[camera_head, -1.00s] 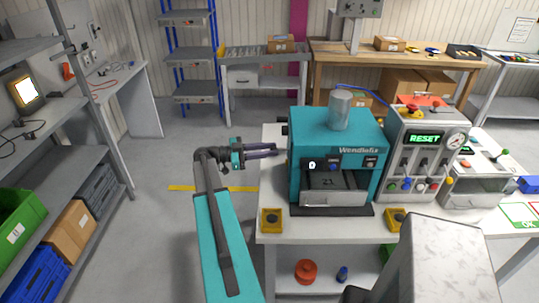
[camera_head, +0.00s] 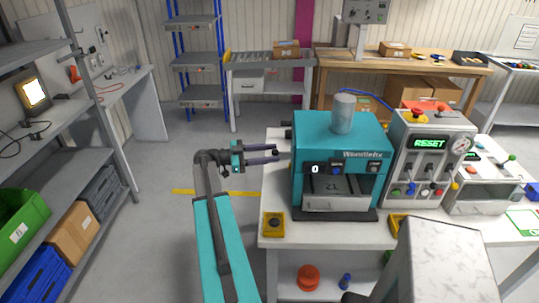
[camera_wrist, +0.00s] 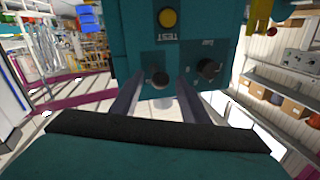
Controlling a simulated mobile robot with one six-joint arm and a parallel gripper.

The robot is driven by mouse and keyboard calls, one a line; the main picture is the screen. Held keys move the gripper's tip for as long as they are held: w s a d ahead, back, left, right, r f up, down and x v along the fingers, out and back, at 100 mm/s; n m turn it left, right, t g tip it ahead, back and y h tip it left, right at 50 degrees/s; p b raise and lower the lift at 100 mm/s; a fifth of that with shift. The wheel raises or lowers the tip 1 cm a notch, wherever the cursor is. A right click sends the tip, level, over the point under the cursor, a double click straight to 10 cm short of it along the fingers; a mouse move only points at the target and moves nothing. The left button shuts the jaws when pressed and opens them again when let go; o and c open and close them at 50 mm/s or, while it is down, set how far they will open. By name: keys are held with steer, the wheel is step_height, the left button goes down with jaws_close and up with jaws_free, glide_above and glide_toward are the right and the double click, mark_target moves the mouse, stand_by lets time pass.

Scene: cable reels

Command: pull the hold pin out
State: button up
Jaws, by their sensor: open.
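The teal machine (camera_head: 340,150) stands on a white bench. In the wrist view its side panel (camera_wrist: 180,50) fills the middle, with a yellow button marked TEST above. A round grey-headed knob (camera_wrist: 159,80), which looks like the hold pin, sticks out below it. A second, black knob (camera_wrist: 209,69) sits to its right. No readable label confirms which is the pin. My gripper (camera_head: 276,154) is open and empty, pointing at the machine's left side. In the wrist view its fingers (camera_wrist: 158,88) lie either side of the grey knob, seemingly short of touching it.
A grey control box (camera_head: 432,160) with a lit display and levers stands right of the machine.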

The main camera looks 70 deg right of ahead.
steer(key=b+v, duration=0.5)
steer(key=v, duration=0.8)
steer(key=shift+w+a, duration=0.2)
steer(key=shift+w, duration=0.15)
steer(key=shift+f, duration=0.1)
